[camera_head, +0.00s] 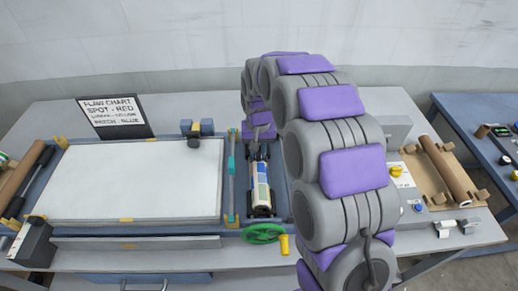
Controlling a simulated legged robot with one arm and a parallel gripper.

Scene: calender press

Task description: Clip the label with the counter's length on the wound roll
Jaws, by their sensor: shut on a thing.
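My gripper (257,153) hangs from the bent arm over the middle of the press, with its dark fingers pointing down. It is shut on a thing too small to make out. A brown roll (445,170) lies on a tan cradle at the right end of the table, well away from my gripper. Small white pieces with dark marks, possibly labels (443,229), lie in front of that cradle. I cannot read a counter; my arm hides part of the press.
A green handwheel (263,234) with a yellow handle stands at the press front. A white flat bed (140,180) and a flaw chart sign (113,116) are at left. A blue side table (475,125) stands at far right. My arm covers the centre right.

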